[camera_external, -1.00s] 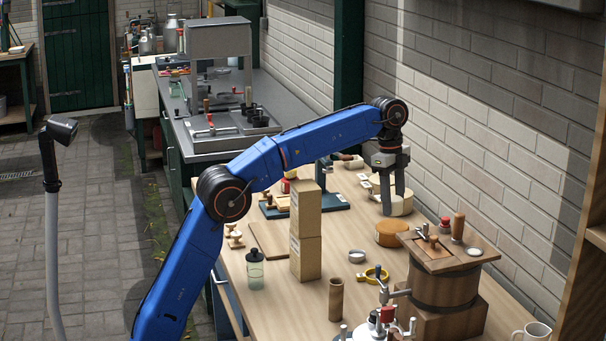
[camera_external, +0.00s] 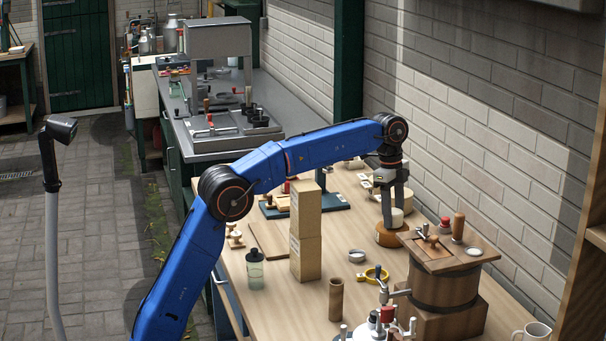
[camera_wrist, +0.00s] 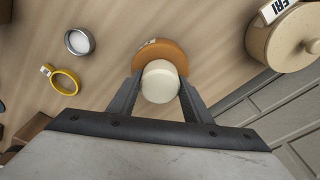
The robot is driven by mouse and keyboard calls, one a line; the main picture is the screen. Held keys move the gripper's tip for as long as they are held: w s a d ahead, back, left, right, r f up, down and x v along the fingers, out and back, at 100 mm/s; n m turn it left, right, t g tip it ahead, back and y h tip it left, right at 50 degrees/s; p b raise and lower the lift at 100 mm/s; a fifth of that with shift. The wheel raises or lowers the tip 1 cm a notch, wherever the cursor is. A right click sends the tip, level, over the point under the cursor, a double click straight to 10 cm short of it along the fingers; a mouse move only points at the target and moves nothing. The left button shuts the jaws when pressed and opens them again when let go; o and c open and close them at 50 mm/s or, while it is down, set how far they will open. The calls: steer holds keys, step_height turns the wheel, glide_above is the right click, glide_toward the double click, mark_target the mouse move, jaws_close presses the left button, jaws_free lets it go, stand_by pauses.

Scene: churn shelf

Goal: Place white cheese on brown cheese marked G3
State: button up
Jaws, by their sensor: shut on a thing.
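My gripper (camera_external: 394,212) is shut on a small white cheese (camera_external: 397,217), a pale cylinder held upright between the fingers. In the wrist view the white cheese (camera_wrist: 160,84) sits between the two fingertips. Directly under it is the round orange-brown cheese (camera_external: 388,236), flat on the bench. In the wrist view the brown cheese (camera_wrist: 168,53) shows around the white one, which lies toward its near side. A small tag shows on the brown cheese's far edge, too small to read. I cannot tell whether the white cheese touches the brown top.
A large cream wheel (camera_wrist: 283,42) with a FRI tag stands close by, near the brick wall. A metal ring (camera_external: 357,256), a yellow ring (camera_external: 376,273), stacked tan blocks (camera_external: 306,225) and a wooden churn (camera_external: 445,285) are nearby.

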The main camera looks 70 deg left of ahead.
steer(key=shift+f, duration=0.1)
steer(key=o, duration=1.1)
steer(key=r, duration=0.7)
steer(key=shift+s+a+r, duration=0.25)
steer(key=shift+a, duration=0.05)
steer(key=shift+r, duration=0.1)
